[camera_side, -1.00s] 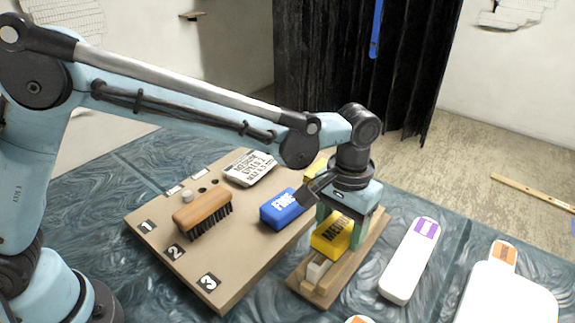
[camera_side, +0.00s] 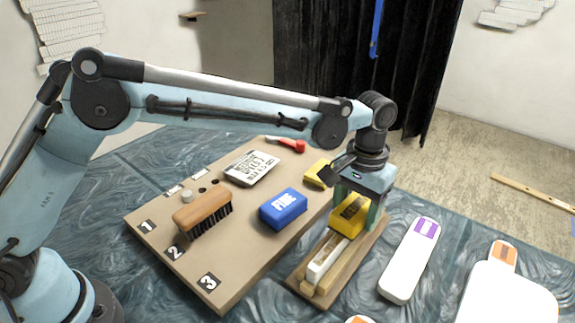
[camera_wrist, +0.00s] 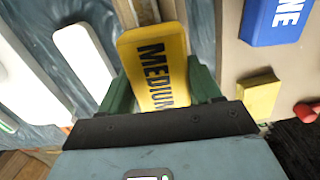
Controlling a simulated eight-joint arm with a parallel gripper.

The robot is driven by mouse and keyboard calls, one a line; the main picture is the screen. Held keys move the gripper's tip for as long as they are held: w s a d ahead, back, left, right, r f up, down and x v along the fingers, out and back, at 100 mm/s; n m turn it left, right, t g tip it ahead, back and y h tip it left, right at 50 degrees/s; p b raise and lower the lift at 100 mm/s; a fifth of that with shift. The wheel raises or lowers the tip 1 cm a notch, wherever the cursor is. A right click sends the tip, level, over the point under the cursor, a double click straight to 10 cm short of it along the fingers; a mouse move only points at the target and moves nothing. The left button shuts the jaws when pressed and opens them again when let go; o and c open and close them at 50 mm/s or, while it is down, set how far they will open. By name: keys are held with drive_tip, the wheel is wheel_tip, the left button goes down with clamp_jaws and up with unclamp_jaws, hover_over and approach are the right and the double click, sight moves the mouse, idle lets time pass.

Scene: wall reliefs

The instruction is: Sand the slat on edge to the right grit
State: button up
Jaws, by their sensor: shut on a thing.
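My gripper (camera_side: 355,207) is shut on a yellow sanding block (camera_side: 348,216) marked MEDIUM. In the wrist view the block (camera_wrist: 156,62) sits between the green fingers of my gripper (camera_wrist: 160,88). The pale slat (camera_side: 327,260) stands on edge in a wooden holder (camera_side: 345,268). The block is over the slat's far part, and the near part is bare; whether they touch is hard to tell. A blue block (camera_side: 283,209) marked FINE lies on the tan board to the left. It also shows in the wrist view (camera_wrist: 275,22).
The tan board (camera_side: 160,262), marked 1, 2 and 3, holds a brush (camera_side: 203,213), a printed card (camera_side: 250,168), a smaller yellow block (camera_side: 318,173) and a red-tipped tool (camera_side: 290,144). A white paddle with a purple label (camera_side: 410,262) lies right of the holder; a larger white one (camera_side: 507,295) is beyond.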

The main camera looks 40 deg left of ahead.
sight(347, 217)
drive_tip(key=shift+w+r, duration=0.1)
drive_tip(key=shift+w, duration=3.3)
drive_tip(key=shift+s+f, duration=0.2)
drive_tip(key=shift+s, duration=0.75)
drive_tip(key=shift+s+f, duration=0.15)
drive_tip(key=shift+s, duration=0.75)
drive_tip(key=shift+s+r, duration=0.15)
drive_tip(key=shift+s, duration=1.55)
drive_tip(key=shift+s+r, duration=0.1)
drive_tip(key=shift+s, duration=1.55)
